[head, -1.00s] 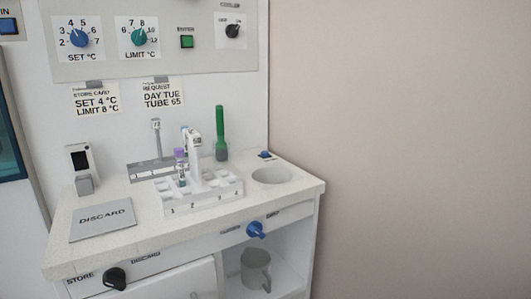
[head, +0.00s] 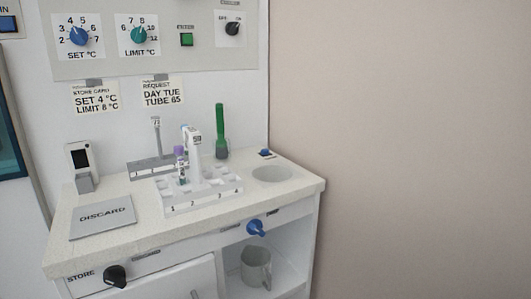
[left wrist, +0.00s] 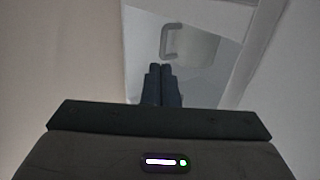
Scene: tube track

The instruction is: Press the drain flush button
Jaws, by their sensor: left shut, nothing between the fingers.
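A small blue button (head: 265,153) sits on the back right of the white counter (head: 120,200), just behind a round drain basin (head: 272,174). No readable label shows beside it. My left gripper (left wrist: 160,70) shows only in the left wrist view, shut with its dark fingertips together and nothing between them. Beyond the fingertips is a pale grey surface with a grey handle-like shape (left wrist: 168,42). The blue button cannot be made out in the left wrist view. Neither gripper shows in the head view.
A blue knob (head: 256,228) juts from the front edge. A grey jug (head: 256,267) stands on the shelf below. A bare wall is at right.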

